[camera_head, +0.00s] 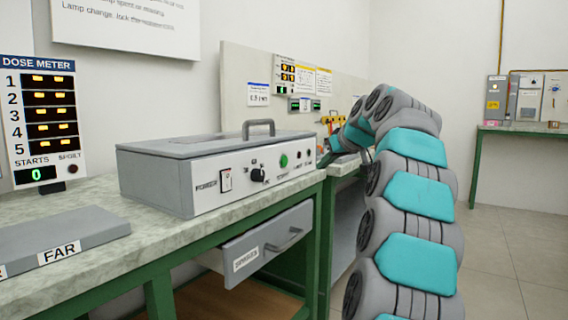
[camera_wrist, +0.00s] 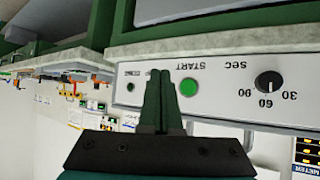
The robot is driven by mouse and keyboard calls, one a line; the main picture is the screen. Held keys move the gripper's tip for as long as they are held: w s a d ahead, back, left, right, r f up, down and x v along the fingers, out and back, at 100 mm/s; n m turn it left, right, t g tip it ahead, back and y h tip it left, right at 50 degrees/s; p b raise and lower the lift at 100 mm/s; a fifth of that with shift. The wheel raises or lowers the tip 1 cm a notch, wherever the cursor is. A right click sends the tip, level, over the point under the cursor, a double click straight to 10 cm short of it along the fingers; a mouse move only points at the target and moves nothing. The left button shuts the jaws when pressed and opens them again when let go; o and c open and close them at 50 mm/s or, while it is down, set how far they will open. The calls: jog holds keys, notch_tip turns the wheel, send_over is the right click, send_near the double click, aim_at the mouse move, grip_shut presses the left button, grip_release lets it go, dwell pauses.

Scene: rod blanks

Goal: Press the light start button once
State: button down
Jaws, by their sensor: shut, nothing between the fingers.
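The green start button (camera_head: 283,161) is on the white front panel of the grey metal box (camera_head: 215,170). In the wrist view, which is upside down, the button (camera_wrist: 188,87) sits beside the word START. My gripper (camera_wrist: 160,76) is shut and empty. In that view its dark green fingers lie just left of the button and do not cover it. I cannot tell how far the fingertips are from the panel. In the head view my arm's end is by the box's right end, and the fingers are hard to make out.
A dial (camera_head: 258,174) and a rocker switch (camera_head: 226,180) share the panel. The box has a lid handle (camera_head: 258,128). A dose meter (camera_head: 40,120) shows STARTS 0. A drawer (camera_head: 262,240) stands partly open below the bench top (camera_head: 150,232). A grey FAR block (camera_head: 65,235) lies at left.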

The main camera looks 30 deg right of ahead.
jog(key=p, duration=0.3)
send_near(286, 166)
jog(key=shift+w+d+f, duration=0.35)
jog(key=shift+w+f, duration=0.2)
jog(key=shift+w, duration=0.1)
jog(key=shift+w+d+f, duration=0.3)
jog(key=shift+w+f, duration=0.25)
jog(key=shift+w, duration=0.05)
jog(key=shift+w+d+f, duration=0.35)
jog(key=shift+w+f, duration=0.2)
jog(key=shift+w, duration=0.1)
jog(key=shift+w+a, duration=0.1)
dwell(0.4)
jog(key=shift+w+a, duration=0.1)
jog(key=shift+w, duration=0.2)
jog(key=shift+w+a, duration=0.1)
jog(key=shift+w, duration=0.2)
dwell(0.8)
jog(key=shift+s+d, duration=0.25)
jog(key=shift+s, duration=0.45)
jog(key=shift+s+d+b, duration=0.3)
jog(key=shift+s+d, duration=0.05)
jog(key=shift+s, duration=0.45)
jog(key=shift+s+d+b, duration=0.3)
jog(key=shift+s+b, duration=0.05)
jog(key=shift+s, duration=0.45)
jog(key=shift+s+d+b, duration=0.3)
jog(key=shift+s+d, duration=0.05)
jog(key=shift+s, duration=0.4)
